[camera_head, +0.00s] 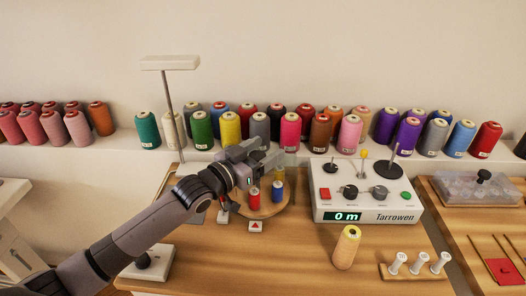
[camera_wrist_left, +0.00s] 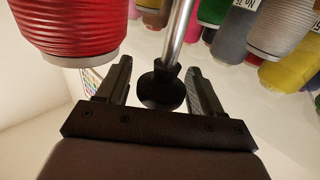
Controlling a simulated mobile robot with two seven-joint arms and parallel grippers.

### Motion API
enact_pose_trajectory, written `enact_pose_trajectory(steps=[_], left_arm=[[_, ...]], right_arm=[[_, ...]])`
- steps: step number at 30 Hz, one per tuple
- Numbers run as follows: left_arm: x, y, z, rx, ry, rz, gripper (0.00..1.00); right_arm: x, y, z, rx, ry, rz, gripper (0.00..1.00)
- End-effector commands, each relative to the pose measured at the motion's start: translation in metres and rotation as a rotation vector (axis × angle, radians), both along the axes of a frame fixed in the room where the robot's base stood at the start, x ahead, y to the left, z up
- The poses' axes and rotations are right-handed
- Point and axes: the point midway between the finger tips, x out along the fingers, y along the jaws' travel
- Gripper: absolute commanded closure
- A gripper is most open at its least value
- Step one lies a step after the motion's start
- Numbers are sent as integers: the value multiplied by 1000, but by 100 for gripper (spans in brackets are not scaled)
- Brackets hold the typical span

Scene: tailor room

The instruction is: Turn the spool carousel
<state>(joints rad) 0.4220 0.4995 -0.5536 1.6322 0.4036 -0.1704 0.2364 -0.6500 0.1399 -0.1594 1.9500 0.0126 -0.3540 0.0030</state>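The spool carousel (camera_head: 268,210) is a round wooden turntable on the table, with a red spool (camera_head: 254,199), a blue spool (camera_head: 277,193) and a yellowish one partly hidden behind my gripper. My left gripper (camera_head: 256,160) is above the carousel and hides its middle. In the left wrist view my left gripper (camera_wrist_left: 157,85) is open, its fingers on either side of a black knob (camera_wrist_left: 161,90) on a metal post. I cannot tell whether either finger touches the knob. A red spool (camera_wrist_left: 75,28) is close beside the left finger. My right gripper is not in view.
A white control box (camera_head: 368,198) stands right of the carousel. A card with a red triangle (camera_head: 256,227) lies in front. A tan thread cone (camera_head: 346,248) and a rack of white bobbins (camera_head: 419,263) are at front right. Thread cones line the back shelf.

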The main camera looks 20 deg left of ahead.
Motion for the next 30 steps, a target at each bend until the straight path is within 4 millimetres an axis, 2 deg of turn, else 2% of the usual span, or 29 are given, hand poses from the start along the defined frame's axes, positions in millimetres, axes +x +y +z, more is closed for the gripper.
enact_pose_trajectory(steps=[9, 21, 30], left_arm=[[-4, 2, -2, 5, 1, 1, 34], [-49, 26, -2, 4, 3, 0, 34], [-64, 33, -1, 2, 0, 0, 34]], right_arm=[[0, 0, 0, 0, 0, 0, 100], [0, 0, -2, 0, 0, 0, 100], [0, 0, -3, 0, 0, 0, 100]])
